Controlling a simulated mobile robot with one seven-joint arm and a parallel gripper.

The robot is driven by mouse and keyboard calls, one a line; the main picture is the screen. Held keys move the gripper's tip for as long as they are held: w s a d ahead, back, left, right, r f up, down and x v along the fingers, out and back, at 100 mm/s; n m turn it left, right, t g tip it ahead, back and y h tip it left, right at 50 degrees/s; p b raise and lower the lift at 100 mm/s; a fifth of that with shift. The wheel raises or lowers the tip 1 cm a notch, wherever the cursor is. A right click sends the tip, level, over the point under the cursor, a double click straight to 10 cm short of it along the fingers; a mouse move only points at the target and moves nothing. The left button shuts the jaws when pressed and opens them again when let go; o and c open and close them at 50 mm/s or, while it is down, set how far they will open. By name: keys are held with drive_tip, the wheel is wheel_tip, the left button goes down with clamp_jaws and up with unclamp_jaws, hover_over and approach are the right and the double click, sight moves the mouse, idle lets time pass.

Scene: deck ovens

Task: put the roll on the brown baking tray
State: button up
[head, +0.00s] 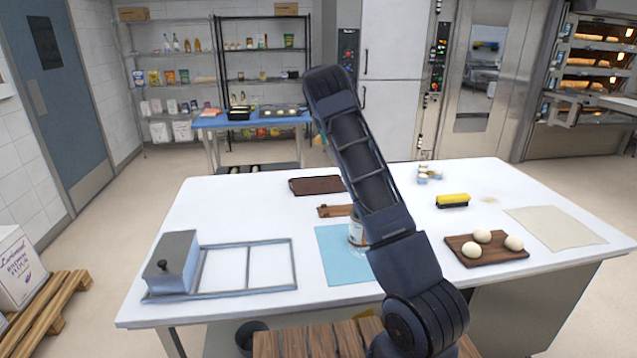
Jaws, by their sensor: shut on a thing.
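Three pale round rolls (482,236) sit on a dark brown wooden board (459,241) at the right of the white table. I cannot tell which one the task means. A flat dark brown tray (317,185), which looks like the baking tray, lies at the table's back, left of my arm; its right end meets the arm's outline. No roll shows on its visible part. My arm rises across the middle of the picture and hides part of the table behind it. My gripper does not show, nor anything in it.
On the white table (215,215) are a grey metal box on a frame (246,268), a blue mat (340,262), a can (356,236), a small wooden piece (334,211), a yellow brush (453,200) and a beige cloth (556,232). The table's left back is clear.

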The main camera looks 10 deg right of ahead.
drive_tip(key=shift+w+a, duration=0.15)
drive_tip(key=shift+a, duration=0.45)
drive_tip(key=shift+a+f, duration=0.2)
drive_tip(key=shift+a, duration=0.05)
approach(320, 185)
drive_tip(key=f, duration=0.5)
drive_tip(key=shift+w+d+f, duration=0.15)
drive_tip(key=shift+d, duration=0.25)
drive_tip(key=shift+f, duration=0.1)
drive_tip(key=o, duration=0.9)
drive_tip(key=shift+o, duration=0.2)
